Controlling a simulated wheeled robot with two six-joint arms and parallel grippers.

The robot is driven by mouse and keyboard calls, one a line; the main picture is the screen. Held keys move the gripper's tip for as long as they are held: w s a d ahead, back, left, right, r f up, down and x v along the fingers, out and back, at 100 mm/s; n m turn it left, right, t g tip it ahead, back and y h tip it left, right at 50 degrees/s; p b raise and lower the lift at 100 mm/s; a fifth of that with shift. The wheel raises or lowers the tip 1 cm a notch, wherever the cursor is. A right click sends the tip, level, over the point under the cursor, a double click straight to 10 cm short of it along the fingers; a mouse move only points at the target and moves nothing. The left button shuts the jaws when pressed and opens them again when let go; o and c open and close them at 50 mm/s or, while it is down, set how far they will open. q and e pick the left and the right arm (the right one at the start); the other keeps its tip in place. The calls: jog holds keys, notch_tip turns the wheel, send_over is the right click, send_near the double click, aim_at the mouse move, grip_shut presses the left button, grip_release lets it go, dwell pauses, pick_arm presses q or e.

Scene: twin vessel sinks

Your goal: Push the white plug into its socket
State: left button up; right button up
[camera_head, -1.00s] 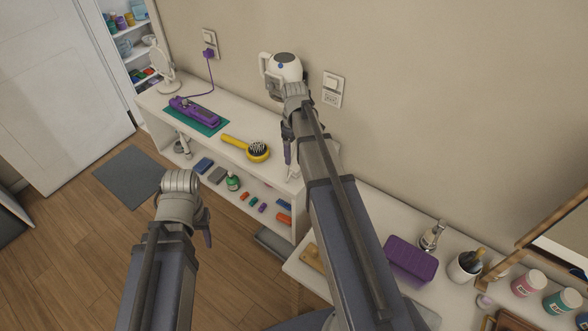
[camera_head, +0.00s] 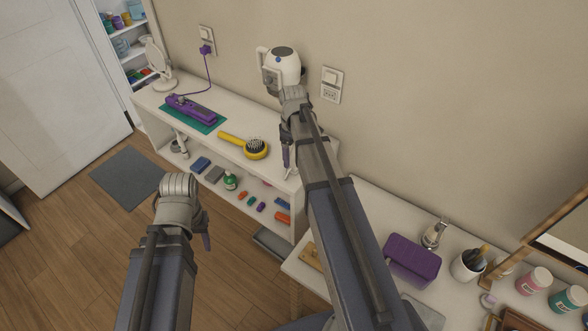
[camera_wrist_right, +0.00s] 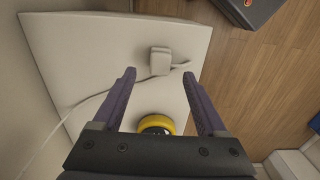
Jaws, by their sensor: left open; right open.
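The white plug (camera_wrist_right: 160,62) lies on the white shelf top in the right wrist view, with its white cord (camera_wrist_right: 90,103) running off to the left. My right gripper (camera_wrist_right: 158,77) is open above the shelf. Its purple fingers stand on either side of the plug in that picture, and the gap in height cannot be told. In the head view my right gripper (camera_head: 287,156) points down over the shelf's right end. A white wall socket (camera_head: 331,85) with a switch is to its upper right, with nothing plugged in. My left gripper (camera_head: 207,241) hangs low, away from the shelf.
A white kettle-like appliance (camera_head: 284,66) stands behind my right wrist. A yellow hairbrush (camera_head: 254,148) and a purple straightener (camera_head: 191,109) lie on the shelf. A purple plug (camera_head: 205,49) fills another wall socket. A purple box (camera_head: 411,260) sits on the right counter.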

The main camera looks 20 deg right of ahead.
aim_at(294, 164)
notch_tip(294, 164, down, 5)
jog(key=b, duration=0.4)
jog(key=shift+s+d, duration=0.1)
jog(key=shift+s, duration=0.05)
jog(key=shift+r, duration=0.1)
jog(key=shift+c, duration=0.2)
grip_shut()
